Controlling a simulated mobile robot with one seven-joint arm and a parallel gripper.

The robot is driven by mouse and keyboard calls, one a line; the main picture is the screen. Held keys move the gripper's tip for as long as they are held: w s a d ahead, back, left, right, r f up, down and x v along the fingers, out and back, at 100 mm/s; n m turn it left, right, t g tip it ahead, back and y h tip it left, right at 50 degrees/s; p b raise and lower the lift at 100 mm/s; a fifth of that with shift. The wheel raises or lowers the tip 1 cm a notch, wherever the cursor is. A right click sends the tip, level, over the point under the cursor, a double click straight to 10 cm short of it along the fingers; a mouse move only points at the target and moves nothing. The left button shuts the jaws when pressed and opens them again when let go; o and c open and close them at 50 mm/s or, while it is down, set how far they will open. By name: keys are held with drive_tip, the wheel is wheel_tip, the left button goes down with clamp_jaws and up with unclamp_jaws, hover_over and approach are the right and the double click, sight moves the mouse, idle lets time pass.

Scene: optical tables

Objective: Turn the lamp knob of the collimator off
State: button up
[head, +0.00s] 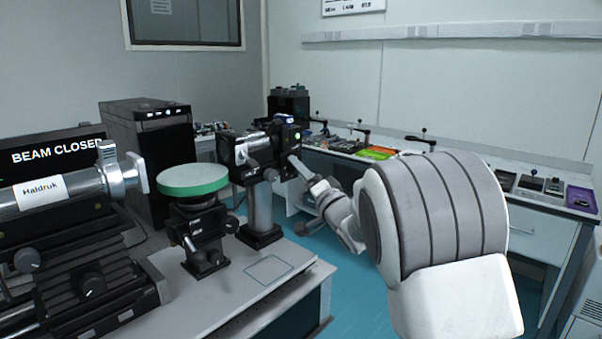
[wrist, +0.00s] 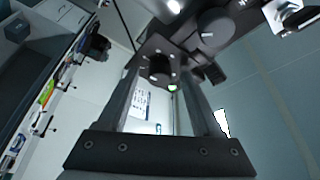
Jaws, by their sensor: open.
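A dark boxy device, which looks like the collimator (head: 258,150), stands on a grey post above the bench. A small green light (head: 297,136) glows on its right face. My gripper (head: 293,160) reaches this face from the right, just below the light. In the wrist view, my gripper (wrist: 160,80) is open, with its two long fingers on either side of a short black knob (wrist: 159,66). I cannot tell whether the fingers touch it. The green light also shows there (wrist: 172,87), near the knob. A larger dark knob (wrist: 216,24) is up and right.
A green-rimmed round platform (head: 193,180) on a stage stands left of the post. A silver tube labelled "Haldruk" (head: 60,192) and a "BEAM CLOSED" display (head: 57,150) are at far left. A side bench with trays (head: 378,153) runs behind my arm.

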clamp_jaws()
idle(0.4)
drive_tip(key=shift+w+f+n+b, duration=0.15)
drive_tip(key=shift+n+b, duration=0.15)
drive_tip(key=shift+b, duration=0.25)
